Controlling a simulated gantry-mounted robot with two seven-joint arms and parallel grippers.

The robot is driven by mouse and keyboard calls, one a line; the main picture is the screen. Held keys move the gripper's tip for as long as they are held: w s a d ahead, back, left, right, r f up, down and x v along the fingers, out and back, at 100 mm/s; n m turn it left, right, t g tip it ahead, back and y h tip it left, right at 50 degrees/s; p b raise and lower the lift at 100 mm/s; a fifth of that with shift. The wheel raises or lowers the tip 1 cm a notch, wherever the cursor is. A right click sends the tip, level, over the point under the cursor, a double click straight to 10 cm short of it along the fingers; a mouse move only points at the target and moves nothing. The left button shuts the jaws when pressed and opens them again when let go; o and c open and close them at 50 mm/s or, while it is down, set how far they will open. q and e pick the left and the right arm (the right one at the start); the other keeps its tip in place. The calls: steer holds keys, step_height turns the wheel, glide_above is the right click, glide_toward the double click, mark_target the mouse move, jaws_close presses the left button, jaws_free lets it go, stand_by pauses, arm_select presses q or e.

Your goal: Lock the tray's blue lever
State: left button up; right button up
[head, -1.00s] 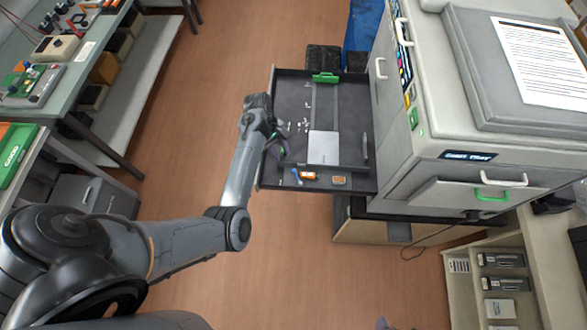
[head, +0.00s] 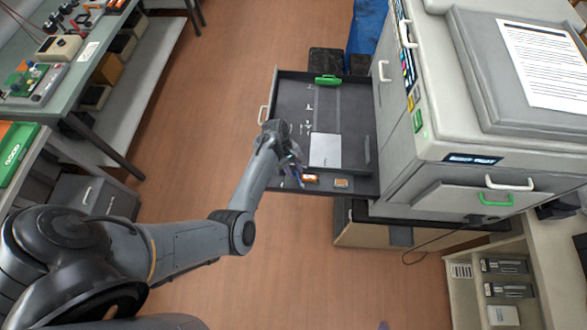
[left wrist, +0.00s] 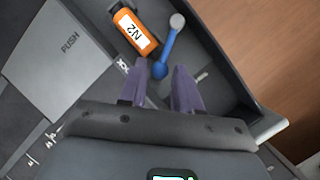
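The blue lever (left wrist: 167,54) lies in the front strip of the open tray, with a round grey end and a blue round end, beside an orange block marked N2 (left wrist: 136,32). The tray (head: 290,95) is pulled out of the grey machine. My left gripper (left wrist: 168,72) is open, its two purple fingers apart on either side of the lever's blue end; I cannot tell if they touch it. In the head view the left gripper (head: 297,172) is over the tray's near left corner and mostly hides the lever. My right gripper is not in view.
A grey PUSH plate (left wrist: 58,55) lies beside the orange block. A green clip (head: 328,79) sits at the tray's far edge. The machine (head: 440,120) stands to the right. Tray walls border the lever closely. Open floor (head: 190,130) lies to the left.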

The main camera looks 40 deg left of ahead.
mark_target(303, 174)
arm_select(q)
jaws_close()
steer(key=shift+w, duration=0.15)
steer(key=m, duration=0.1)
steer(key=w+m+g, duration=0.1)
steer(key=m, duration=0.1)
steer(key=shift+w+d, duration=0.25)
steer(key=shift+d, duration=0.15)
steer(key=shift+w+d+m+g+y, duration=0.15)
steer(key=shift+w+d+m+g, duration=0.15)
steer(key=shift+m, duration=0.45)
steer(key=shift+w+d+m+g+y, duration=0.2)
steer(key=shift+m+g, duration=0.2)
steer(key=shift+m, duration=0.35)
